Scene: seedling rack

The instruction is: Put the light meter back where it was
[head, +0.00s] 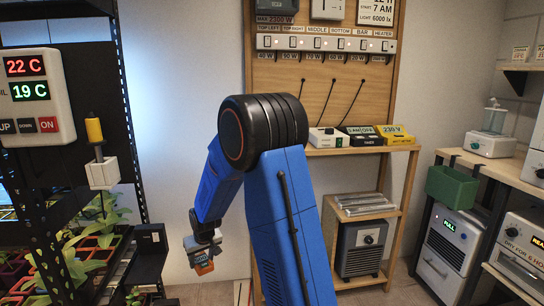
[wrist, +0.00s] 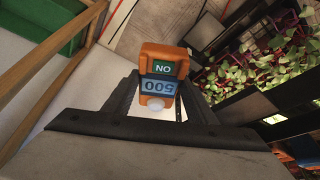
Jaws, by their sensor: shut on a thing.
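The light meter (wrist: 160,75) is a small orange device with a green display, a blue number display and a white round sensor. It is held between the dark fingers of my gripper (wrist: 155,100) in the wrist view. In the head view, the meter (head: 204,267) hangs low at the end of my blue arm. There my gripper (head: 205,238) is shut on it, in the air near the white wall. Its lettering looks upside down in the wrist view.
A black seedling rack (head: 118,100) with green plants (head: 78,268) stands at the left. A green bin (head: 451,185) hangs at the right bench. Bare wall lies left of my arm.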

